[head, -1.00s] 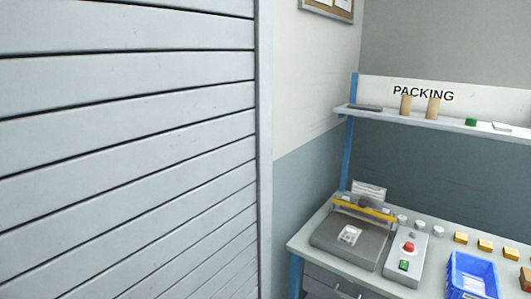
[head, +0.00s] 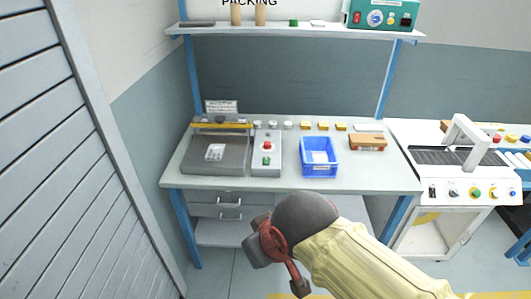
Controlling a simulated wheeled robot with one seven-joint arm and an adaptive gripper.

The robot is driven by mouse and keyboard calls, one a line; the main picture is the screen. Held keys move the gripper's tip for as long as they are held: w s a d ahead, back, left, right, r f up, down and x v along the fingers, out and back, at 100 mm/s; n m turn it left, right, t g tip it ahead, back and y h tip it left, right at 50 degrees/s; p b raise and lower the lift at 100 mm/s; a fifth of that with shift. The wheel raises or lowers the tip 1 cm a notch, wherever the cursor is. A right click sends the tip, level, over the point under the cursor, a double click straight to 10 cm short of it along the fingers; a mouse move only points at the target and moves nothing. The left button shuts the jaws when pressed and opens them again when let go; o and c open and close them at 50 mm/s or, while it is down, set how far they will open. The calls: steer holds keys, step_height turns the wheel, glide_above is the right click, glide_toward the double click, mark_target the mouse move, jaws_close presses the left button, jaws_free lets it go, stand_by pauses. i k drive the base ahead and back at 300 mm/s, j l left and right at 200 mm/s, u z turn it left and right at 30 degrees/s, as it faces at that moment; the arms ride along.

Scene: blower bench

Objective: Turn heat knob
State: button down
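No knob is readably marked as heat. A teal control box (head: 384,14) on the right end of the shelf carries a large blue knob (head: 375,18) and smaller controls; its top is cut off. A white machine (head: 448,195) at the right also has a row of coloured knobs (head: 476,192) on its front, too small to read. My arm, in a yellow sleeve, reaches in from the bottom. My gripper (head: 272,248), red and dark grey, is low in front of the bench, apart from both sets of knobs. Its fingers are not clear, so its opening cannot be told.
A slatted shutter (head: 40,180) fills the left. Floor shows in front of the bench.

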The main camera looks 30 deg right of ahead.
mark_target(267, 145)
steer(key=i+l, duration=0.15)
steer(key=i, duration=0.2)
steer(key=i+l+z, duration=0.15)
steer(key=i, duration=0.25)
steer(key=i+l, duration=0.2)
steer(key=i, duration=0.15)
steer(key=z, duration=0.05)
